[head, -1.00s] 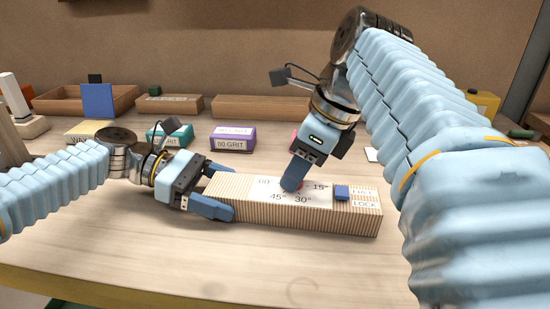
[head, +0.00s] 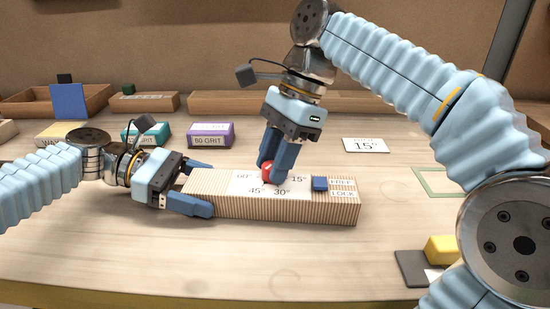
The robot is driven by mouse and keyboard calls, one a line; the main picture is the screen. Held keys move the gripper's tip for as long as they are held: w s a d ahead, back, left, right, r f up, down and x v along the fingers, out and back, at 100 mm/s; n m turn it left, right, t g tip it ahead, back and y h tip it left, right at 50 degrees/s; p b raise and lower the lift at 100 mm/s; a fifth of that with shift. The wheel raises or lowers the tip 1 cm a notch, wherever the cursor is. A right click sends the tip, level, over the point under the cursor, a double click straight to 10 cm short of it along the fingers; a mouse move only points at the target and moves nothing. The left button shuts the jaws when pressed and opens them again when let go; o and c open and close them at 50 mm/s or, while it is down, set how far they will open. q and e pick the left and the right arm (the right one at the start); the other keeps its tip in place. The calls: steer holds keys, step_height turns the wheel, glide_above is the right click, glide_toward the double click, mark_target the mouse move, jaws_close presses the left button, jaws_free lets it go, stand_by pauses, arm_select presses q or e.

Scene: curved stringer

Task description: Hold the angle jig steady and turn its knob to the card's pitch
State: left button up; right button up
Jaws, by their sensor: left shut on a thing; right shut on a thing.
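The angle jig (head: 230,205) is a long striped wooden block lying on the table, with a white dial plate (head: 245,184) marked 60, 45, 30 and 15 degrees. My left gripper (head: 203,187) is shut on the jig's left end, one finger on the front side and one behind. My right gripper (head: 275,165) points down and is shut on the red knob (head: 268,171), which its fingers partly cover, so the pointer's angle cannot be told. A blue slider (head: 320,183) sits beside the FREE and LOCK labels. The pitch card (head: 366,145) reads 15°.
A purple 80 GRIT block (head: 211,135), a teal block (head: 146,132) and a wax block (head: 62,134) stand behind. Wooden trays (head: 100,97) line the back. A yellow block (head: 441,249) lies on a dark pad at front right. The front table is clear.

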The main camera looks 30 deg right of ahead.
steer(key=shift+n, duration=0.5)
steer(key=o, duration=1)
steer(key=shift+o, duration=0.2)
